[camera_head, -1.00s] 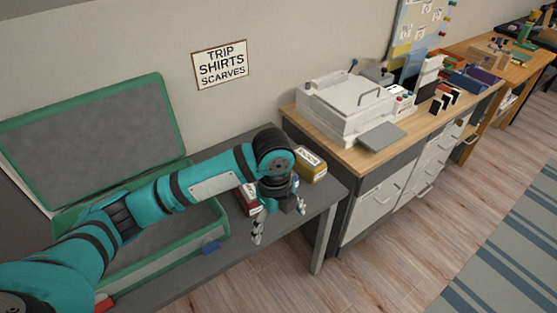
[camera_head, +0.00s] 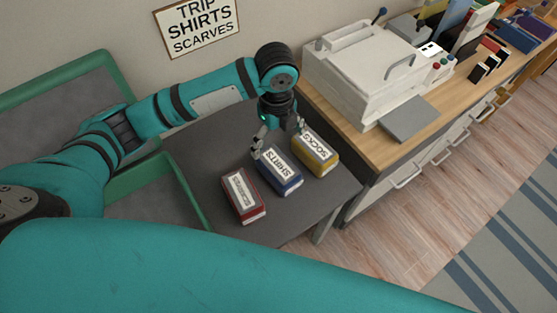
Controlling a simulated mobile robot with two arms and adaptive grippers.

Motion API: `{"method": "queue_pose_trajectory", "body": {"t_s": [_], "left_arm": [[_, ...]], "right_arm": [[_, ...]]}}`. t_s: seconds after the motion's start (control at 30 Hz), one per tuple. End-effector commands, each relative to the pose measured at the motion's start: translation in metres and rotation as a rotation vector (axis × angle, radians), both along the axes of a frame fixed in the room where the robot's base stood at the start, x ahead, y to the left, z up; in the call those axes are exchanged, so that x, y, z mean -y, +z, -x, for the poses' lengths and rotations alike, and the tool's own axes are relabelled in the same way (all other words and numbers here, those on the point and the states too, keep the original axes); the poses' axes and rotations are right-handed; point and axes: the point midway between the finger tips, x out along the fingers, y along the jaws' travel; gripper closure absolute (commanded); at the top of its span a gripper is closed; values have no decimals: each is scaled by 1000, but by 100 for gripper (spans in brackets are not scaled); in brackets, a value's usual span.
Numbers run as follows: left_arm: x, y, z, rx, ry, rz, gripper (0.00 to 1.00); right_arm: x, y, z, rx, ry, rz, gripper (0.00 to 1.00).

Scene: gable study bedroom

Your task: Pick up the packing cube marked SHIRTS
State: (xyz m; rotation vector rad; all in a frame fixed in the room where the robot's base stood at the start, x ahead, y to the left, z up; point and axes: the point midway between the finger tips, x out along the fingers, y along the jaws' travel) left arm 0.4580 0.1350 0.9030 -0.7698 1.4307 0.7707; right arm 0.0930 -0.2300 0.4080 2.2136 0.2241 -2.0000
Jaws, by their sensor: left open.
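The blue packing cube marked SHIRTS (camera_head: 281,177) lies on the dark grey table (camera_head: 215,157) between two other cubes. A red cube (camera_head: 244,194) with a white label too small to read lies on its left. A yellow cube marked SOCKS (camera_head: 316,152) lies on its right. My left gripper (camera_head: 277,153) points down, open, its fingers at the far end of the blue cube. I cannot tell whether they touch it. No cube is held. My right gripper does not show.
An open suitcase (camera_head: 160,170) with green edging is at the left, partly behind my arm. A wooden-topped cabinet (camera_head: 345,130) with a white machine (camera_head: 365,70) stands close on the right. A sign (camera_head: 197,27) reading TRIP, SHIRTS, SCARVES hangs on the wall.

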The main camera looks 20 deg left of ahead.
Motion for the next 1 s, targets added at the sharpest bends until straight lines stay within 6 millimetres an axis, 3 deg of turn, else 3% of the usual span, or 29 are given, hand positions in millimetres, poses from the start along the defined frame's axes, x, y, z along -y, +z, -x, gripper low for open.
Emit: {"method": "queue_pose_trajectory", "body": {"t_s": [0.1, 0.2, 0.4, 0.6, 1.0], "left_arm": [[0, -28, 1, -5, 2, -2, 1], [0, -50, 1, -5, 1, -2, 1], [0, -84, 0, -3, 1, -2, 1], [0, -97, 0, -1, 1, -1, 1], [1, -145, -3, 1, 0, -1, 1]], "right_arm": [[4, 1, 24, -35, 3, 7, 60], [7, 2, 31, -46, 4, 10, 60], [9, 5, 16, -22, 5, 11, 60], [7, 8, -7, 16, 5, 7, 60], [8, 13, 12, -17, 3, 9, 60]]}}
